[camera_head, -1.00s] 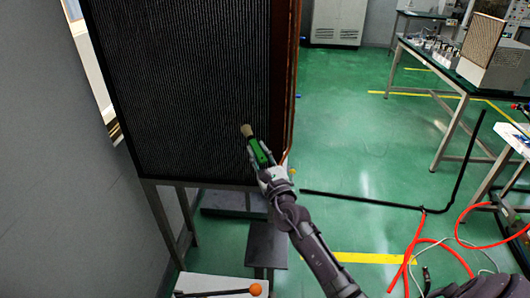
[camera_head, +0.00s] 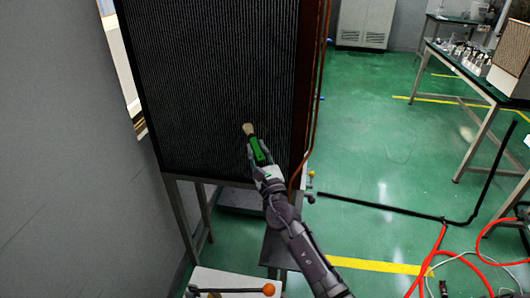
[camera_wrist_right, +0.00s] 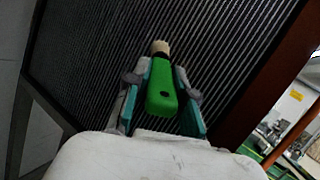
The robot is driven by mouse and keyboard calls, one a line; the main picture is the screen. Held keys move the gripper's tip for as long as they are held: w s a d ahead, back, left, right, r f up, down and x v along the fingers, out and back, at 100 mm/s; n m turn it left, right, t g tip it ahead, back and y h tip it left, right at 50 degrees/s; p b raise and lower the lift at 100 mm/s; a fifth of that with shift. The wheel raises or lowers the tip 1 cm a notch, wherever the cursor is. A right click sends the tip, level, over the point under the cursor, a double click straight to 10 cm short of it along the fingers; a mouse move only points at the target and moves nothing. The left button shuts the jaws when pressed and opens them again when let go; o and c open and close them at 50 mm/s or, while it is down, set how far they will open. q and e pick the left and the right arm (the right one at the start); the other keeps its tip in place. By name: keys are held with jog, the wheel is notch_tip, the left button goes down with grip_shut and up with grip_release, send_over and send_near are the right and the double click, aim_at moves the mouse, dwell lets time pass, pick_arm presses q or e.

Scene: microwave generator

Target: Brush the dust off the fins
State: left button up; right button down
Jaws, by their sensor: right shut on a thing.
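The black fins (camera_head: 215,90) form a tall, finely ribbed upright panel on a metal stand in the head view. They also fill the back of the right wrist view (camera_wrist_right: 195,45). My right gripper (camera_head: 258,160) is shut on a brush (camera_head: 257,150) with a green handle and pale bristles. The bristles point up toward the lower right part of the fins; I cannot tell whether they touch. In the right wrist view the green handle (camera_wrist_right: 162,88) sits between the two teal finger pads. No dust is clearly visible. My left gripper is not in view.
Copper-coloured pipes (camera_head: 318,90) run along the panel's right edge. A grey wall (camera_head: 70,150) stands close on the left. A white surface with an orange-ended rod (camera_head: 268,289) is below. Red hoses (camera_head: 440,255) lie on the green floor at right.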

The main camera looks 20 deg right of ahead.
jog(key=shift+w+a, duration=0.3)
jog(key=shift+r+p, duration=0.6)
jog(key=shift+p, duration=0.1)
jog(key=shift+s+d, duration=0.1)
jog(key=shift+s, duration=0.05)
jog(key=shift+s+d+b, duration=0.5)
jog(key=shift+s+d, duration=2.4)
jog(key=shift+d, duration=1.5)
jog(key=shift+w+a+f, duration=0.1)
jog(key=shift+w+a, duration=0.9)
jog(key=shift+a, duration=0.5)
jog(key=shift+w+a+r, duration=0.1)
jog(key=shift+w+a, duration=0.95)
jog(key=shift+a, duration=0.5)
jog(key=shift+w+a+f, duration=0.1)
jog(key=shift+w+a, duration=0.9)
jog(key=shift+a, duration=0.5)
jog(key=shift+s+p, duration=0.15)
jog(key=shift+p, duration=0.2)
